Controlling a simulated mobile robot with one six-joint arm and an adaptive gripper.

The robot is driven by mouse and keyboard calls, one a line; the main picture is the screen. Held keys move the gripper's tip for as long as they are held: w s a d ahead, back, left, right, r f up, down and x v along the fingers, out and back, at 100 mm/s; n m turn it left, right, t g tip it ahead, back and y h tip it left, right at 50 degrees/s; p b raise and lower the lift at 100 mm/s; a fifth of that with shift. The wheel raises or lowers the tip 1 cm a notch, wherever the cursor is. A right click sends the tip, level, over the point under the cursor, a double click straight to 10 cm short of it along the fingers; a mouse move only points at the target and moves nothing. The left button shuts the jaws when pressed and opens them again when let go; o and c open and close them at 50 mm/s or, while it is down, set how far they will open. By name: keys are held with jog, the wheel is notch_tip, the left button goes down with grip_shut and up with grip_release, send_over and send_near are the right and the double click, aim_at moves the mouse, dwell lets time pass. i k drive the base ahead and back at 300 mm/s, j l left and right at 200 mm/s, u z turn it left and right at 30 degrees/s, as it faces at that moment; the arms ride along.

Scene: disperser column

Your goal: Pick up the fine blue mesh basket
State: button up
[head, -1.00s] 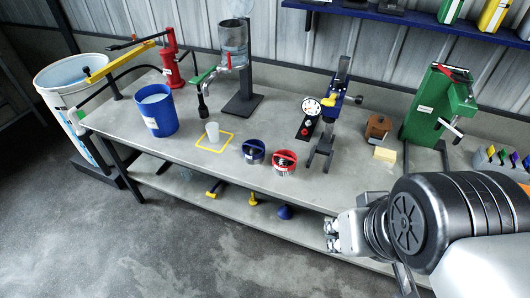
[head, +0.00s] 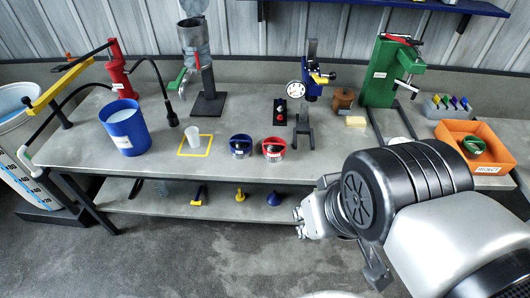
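The blue basket (head: 240,147) is a small round cup with a dark handle across its top. It stands on the grey bench near the front edge. A similar red basket (head: 273,149) stands just to its right. The mesh is too small to make out. My gripper (head: 299,222) is in front of the bench, below and to the right of both baskets, and apart from them. Its fingers are small and seen at an angle, so I cannot tell whether they are open or shut. I see nothing held in it.
A white cup (head: 192,139) stands in a yellow square left of the blue basket. A blue bucket (head: 125,128) is farther left. A blue-and-black stand (head: 303,105) rises behind and right of the red basket. An orange reject bin (head: 474,140) is at right. A lower shelf (head: 170,203) holds funnels.

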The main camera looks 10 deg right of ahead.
aim_at(241, 145)
jog(key=i+u, duration=0.2)
jog(key=i, duration=0.55)
jog(key=i+l+u, duration=0.1)
jog(key=i+u, duration=0.15)
jog(key=i, duration=0.45)
jog(key=u, duration=0.7)
